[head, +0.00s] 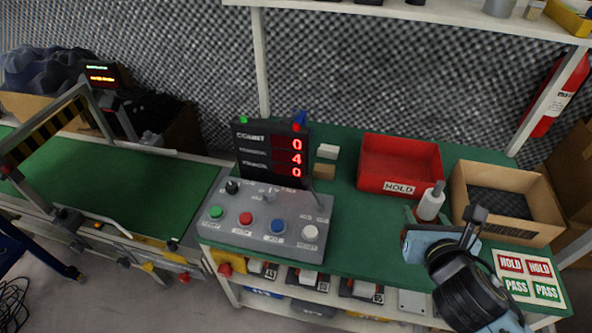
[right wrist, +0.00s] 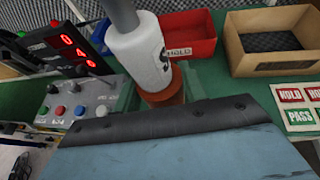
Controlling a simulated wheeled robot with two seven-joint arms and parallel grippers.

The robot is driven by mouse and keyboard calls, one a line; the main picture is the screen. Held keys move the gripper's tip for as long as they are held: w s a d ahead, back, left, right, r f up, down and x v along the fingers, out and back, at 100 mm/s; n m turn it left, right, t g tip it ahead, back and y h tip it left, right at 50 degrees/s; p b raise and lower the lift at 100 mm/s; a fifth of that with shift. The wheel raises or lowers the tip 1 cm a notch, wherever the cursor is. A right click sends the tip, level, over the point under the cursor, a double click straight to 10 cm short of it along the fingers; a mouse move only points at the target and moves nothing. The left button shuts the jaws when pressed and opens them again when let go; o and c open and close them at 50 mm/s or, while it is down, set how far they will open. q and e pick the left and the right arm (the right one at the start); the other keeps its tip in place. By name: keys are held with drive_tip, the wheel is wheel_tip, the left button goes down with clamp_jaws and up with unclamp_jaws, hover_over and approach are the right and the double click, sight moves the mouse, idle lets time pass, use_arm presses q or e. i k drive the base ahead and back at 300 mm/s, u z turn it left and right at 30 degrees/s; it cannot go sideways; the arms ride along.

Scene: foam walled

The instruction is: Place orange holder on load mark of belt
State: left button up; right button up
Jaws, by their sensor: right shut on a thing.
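The orange holder (right wrist: 165,95) shows in the right wrist view as a short orange-brown cylinder around the foot of a white bottle (right wrist: 140,55) with a grey neck. The bottle (head: 430,203) also shows in the head view, slightly tilted. My right gripper (head: 425,222) is shut on the holder over the right part of the green bench; its fingertips are mostly hidden. The green belt (head: 95,180) lies at the far left of the head view, well away from this gripper. I cannot make out a load mark on it. My left gripper is not in view.
A grey button panel (head: 262,222) with a red-digit display (head: 272,154) stands between belt and gripper. A red HOLD bin (head: 398,165) and a cardboard box (head: 505,200) stand behind. HOLD/PASS cards (head: 530,278) lie at right. A striped frame (head: 50,125) spans the belt.

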sight(165, 205)
drive_tip(key=z, duration=1.9)
drive_tip(key=k, duration=1.8)
drive_tip(key=u, duration=2.65)
